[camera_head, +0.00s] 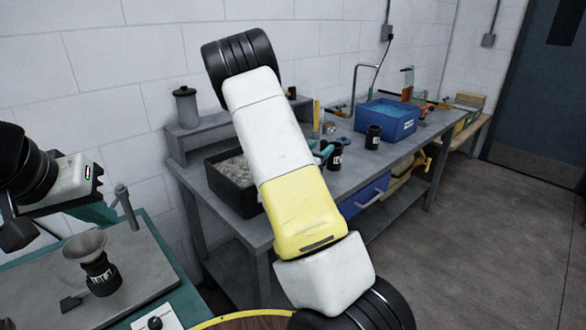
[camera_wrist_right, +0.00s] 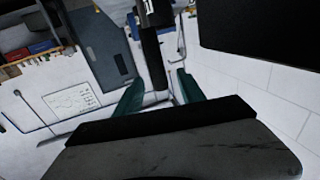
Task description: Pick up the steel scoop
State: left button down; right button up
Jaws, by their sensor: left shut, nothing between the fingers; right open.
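I cannot pick out the steel scoop for certain in either view. A black bin (camera_head: 219,189) of grey grainy material stands on the grey bench, partly hidden behind my right arm. My left gripper (camera_head: 104,214) is at the left of the head view, above the near teal-edged table, shut and empty. My right gripper (camera_wrist_right: 160,93) shows in the right wrist view with its two teal fingers apart. A dark upright shape with a white mark shows beyond the fingers there; I cannot tell what it is.
A funnel on a black jar (camera_head: 101,275) stands on the near table (camera_head: 150,268). The grey bench (camera_head: 352,178) carries black labelled cups (camera_head: 373,137), a blue crate (camera_head: 386,118) and small tools. A lidded grey jar (camera_head: 186,108) stands on a riser. The floor at right is clear.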

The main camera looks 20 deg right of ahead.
jog(key=x, duration=0.5)
jog(key=shift+w+d+r, duration=0.2)
jog(key=shift+d+r, duration=0.1)
grip_shut()
